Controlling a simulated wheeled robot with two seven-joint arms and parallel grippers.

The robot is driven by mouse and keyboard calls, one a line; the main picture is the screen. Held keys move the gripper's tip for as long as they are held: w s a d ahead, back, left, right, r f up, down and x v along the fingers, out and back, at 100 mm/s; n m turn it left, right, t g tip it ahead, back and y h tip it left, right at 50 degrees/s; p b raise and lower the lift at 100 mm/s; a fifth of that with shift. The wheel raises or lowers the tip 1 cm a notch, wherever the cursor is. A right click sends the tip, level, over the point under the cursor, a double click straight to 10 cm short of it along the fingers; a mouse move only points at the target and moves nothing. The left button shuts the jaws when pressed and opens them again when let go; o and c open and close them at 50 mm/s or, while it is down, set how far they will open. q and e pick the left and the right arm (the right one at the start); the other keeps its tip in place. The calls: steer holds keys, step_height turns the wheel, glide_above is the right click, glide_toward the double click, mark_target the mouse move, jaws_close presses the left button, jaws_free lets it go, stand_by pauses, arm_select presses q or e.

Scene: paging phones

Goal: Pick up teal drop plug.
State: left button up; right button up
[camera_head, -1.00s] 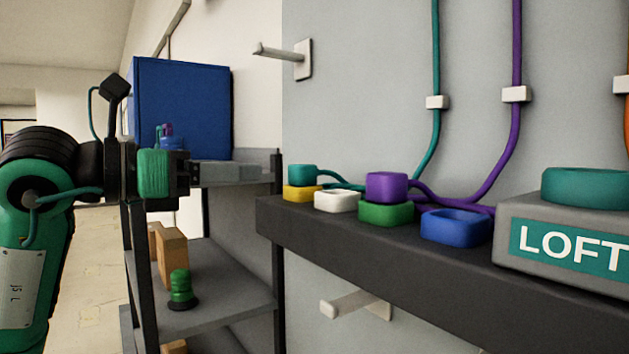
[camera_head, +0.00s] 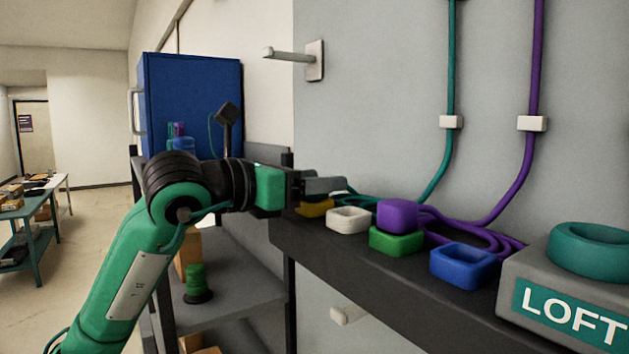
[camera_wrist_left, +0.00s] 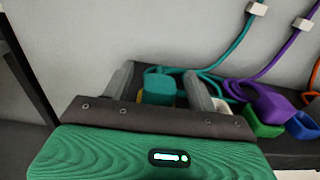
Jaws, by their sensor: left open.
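The teal drop plug (camera_wrist_left: 160,82) sits on the yellow socket (camera_head: 316,208) at the left end of the dark shelf. In the head view my left gripper hides the plug; only its teal cord shows. My left gripper (camera_head: 338,186) is open and level with the plug. In the left wrist view its two fingers (camera_wrist_left: 160,74) stand on either side of the plug, with some gap seen; whether either touches it I cannot tell. My right gripper is not in view.
A white socket (camera_head: 349,219) stands right of the yellow one. The purple plug (camera_head: 397,214) sits on a green socket (camera_head: 396,241). An empty blue socket (camera_head: 463,264) and a grey LOFT box (camera_head: 560,295) follow. A wall peg (camera_head: 290,56) juts out above.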

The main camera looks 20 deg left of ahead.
arm_select(q)
steer(key=shift+x, duration=1.05)
steer(key=c, duration=1.1)
steer(key=shift+r, duration=0.1)
steer(key=shift+r, duration=0.55)
step_height(320, 180, up, 8)
steer(key=b, duration=0.2)
steer(key=shift+s+r+b, duration=0.1)
steer(key=shift+r+b, duration=0.1)
steer(key=shift+b, duration=0.1)
steer(key=shift+r, duration=0.15)
steer(key=shift+r, duration=0.1)
